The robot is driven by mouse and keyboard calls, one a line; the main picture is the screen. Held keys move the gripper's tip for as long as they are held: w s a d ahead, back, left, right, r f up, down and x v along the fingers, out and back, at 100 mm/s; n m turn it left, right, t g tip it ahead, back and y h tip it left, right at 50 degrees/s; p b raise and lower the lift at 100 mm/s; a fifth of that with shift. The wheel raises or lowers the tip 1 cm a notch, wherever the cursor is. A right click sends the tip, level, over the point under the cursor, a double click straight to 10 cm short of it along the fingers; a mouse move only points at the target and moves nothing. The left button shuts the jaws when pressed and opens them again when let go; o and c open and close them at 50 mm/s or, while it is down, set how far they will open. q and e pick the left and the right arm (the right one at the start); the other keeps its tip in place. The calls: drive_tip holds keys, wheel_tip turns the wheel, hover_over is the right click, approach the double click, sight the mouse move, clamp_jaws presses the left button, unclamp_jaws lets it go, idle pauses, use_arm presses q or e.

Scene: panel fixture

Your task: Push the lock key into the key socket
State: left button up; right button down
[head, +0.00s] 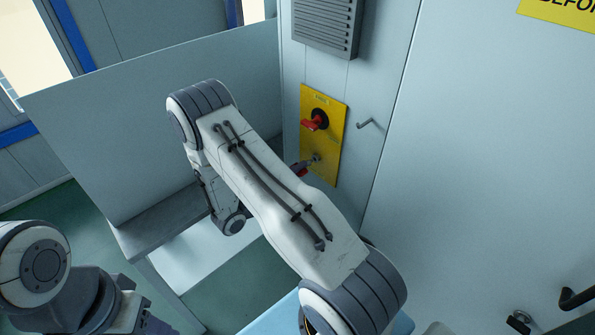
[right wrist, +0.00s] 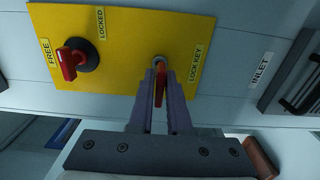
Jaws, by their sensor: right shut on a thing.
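The lock key (right wrist: 159,87) is red and sits between the two fingers of my right gripper (right wrist: 160,72), which is shut on it. The key points at the round metal key socket (right wrist: 158,60), beside the LOCK KEY label on the yellow panel (right wrist: 120,30). Its front end is at or very near the socket; I cannot tell whether it is inside. My left gripper is not visible, only part of that arm.
A red rotary handle (right wrist: 72,62) sits beside the socket, between FREE and LOCKED labels. A small hooked handle (head: 365,124) is right of the panel and a grey vent (head: 326,25) above. A grey upright sheet (head: 150,120) stands left of my right arm.

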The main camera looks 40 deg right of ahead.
drive_tip(key=shift+d, duration=0.95)
drive_tip(key=c, duration=0.8)
unclamp_jaws()
